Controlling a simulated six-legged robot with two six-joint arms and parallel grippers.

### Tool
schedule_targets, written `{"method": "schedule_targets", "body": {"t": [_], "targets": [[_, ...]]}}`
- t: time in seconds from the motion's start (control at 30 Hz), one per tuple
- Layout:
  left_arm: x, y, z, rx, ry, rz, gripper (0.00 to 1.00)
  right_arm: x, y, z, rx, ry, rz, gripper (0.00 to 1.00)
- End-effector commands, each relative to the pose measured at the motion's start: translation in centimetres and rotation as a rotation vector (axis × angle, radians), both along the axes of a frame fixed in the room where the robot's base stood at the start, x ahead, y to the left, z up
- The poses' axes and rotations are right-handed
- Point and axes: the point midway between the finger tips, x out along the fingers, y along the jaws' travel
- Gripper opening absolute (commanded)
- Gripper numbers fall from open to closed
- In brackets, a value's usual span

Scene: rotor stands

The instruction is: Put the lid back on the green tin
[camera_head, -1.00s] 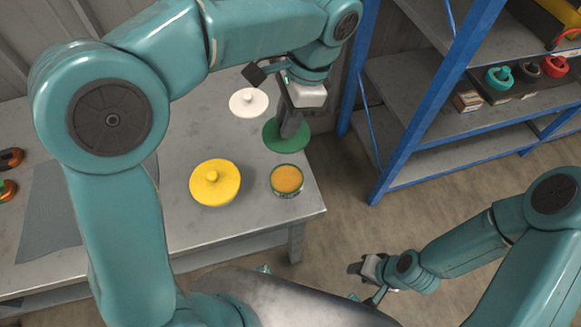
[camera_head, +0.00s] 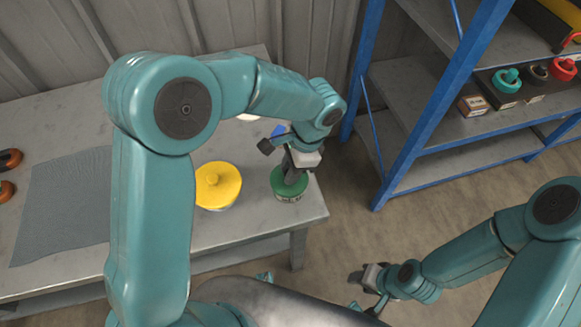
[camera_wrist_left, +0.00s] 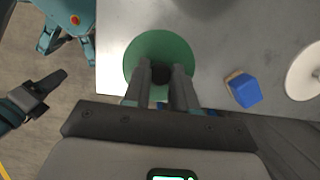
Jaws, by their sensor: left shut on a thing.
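My left gripper (camera_head: 292,178) is shut on the dark knob of the green lid (camera_head: 279,180). The green lid also shows as a disc in the left wrist view (camera_wrist_left: 150,55), with the knob between the fingers. The green tin (camera_head: 290,198) stands near the table's right front corner. The lid is over the tin's mouth and hides its orange contents. I cannot tell whether the lid rests on the rim or hangs just above it. My right gripper (camera_head: 366,277) is off the table at lower right; its jaws are too small to read.
A yellow lidded tin (camera_head: 218,185) stands just left of the green tin. A blue block (camera_wrist_left: 244,90) and a white lid (camera_wrist_left: 306,72) lie behind. A grey mat (camera_head: 65,205) covers the table's left. A blue-framed shelf (camera_head: 415,130) stands at right.

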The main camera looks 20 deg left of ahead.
Motion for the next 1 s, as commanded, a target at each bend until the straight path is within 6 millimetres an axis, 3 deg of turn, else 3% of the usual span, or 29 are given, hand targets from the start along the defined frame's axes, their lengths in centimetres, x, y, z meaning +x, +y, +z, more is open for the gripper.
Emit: {"method": "schedule_targets", "body": {"t": [0.47, 0.5, 0.57, 0.87, 1.0], "targets": [[0.0, 0.0, -1.0, 0.0, 0.0, 0.0, 0.0, 0.0, 0.0, -0.7, 0.0, 0.0, 0.0, 0.43], [0.0, 0.0, -0.9, 0.0, 0.0, 0.0, 0.33, 0.0, 0.0, -0.7, 0.0, 0.0, 0.0, 0.43], [0.0, 0.0, -0.9, 0.0, 0.0, 0.0, 0.52, 0.0, 0.0, -0.6, 0.0, 0.0, 0.0, 0.43], [0.0, 0.0, -0.7, 0.0, 0.0, 0.0, 0.52, 0.0, 0.0, -0.5, 0.0, 0.0, 0.0, 0.43], [0.1, -0.1, 0.8, 0.0, -0.004, -0.001, 0.52, 0.0, 0.0, 0.3, 0.0, 0.0, 0.0, 0.43]]}}
